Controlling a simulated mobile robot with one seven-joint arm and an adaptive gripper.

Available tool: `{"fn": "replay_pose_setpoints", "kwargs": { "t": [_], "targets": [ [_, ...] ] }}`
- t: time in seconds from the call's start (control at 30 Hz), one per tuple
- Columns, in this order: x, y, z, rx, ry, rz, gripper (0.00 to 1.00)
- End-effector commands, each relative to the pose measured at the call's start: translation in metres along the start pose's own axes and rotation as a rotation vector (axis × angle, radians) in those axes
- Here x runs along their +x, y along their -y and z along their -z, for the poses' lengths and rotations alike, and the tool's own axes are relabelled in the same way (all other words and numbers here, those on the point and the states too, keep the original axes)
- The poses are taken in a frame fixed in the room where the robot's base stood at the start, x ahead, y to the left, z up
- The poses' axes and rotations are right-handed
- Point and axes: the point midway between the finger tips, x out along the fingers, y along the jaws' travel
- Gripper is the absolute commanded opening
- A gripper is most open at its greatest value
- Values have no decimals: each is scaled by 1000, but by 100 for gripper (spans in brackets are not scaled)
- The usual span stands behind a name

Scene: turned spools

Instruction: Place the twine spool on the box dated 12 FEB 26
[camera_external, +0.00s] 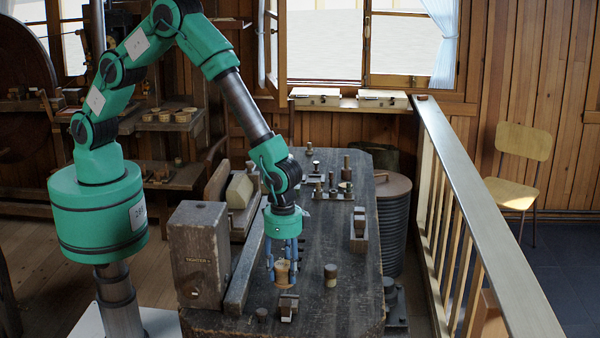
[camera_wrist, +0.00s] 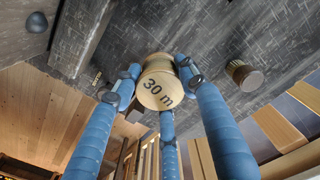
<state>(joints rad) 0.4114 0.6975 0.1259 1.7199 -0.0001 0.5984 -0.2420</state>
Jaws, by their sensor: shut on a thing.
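A pale wooden spool (camera_external: 284,273) is in my gripper (camera_external: 284,262), above the near part of the dark workbench (camera_external: 335,302). In the wrist view its round end face, marked "30 m", shows on the spool (camera_wrist: 158,92). The blue fingers of my gripper (camera_wrist: 160,82) are closed around its sides. A small block-like item (camera_external: 288,307) lies on the bench just in front of and below the spool. No date reading 12 FEB 26 is legible on anything in view.
A short dark cylinder with a pale band (camera_external: 330,275) stands right of the spool; it also shows in the wrist view (camera_wrist: 244,75). A tall grey wooden box (camera_external: 199,255) stands left. Several turned pieces (camera_external: 345,170) stand at the bench's far end. A railing (camera_external: 480,195) runs along the right.

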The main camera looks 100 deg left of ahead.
Motion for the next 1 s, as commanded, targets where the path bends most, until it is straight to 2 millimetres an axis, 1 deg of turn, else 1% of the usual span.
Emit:
{"fn": "replay_pose_setpoints", "kwargs": {
  "t": [0.27,0.37,0.47,0.57,0.67,0.87,1.0],
  "targets": [
    [0,3,1,-6,0,0,15],
    [-1,12,3,-20,0,0,15],
    [-2,25,7,-45,0,0,15],
    [-3,46,12,-83,0,0,15],
    [-4,73,17,-131,0,0,15],
    [-8,140,25,-248,0,0,15],
    [-10,188,27,-333,0,0,15]
  ]
}}
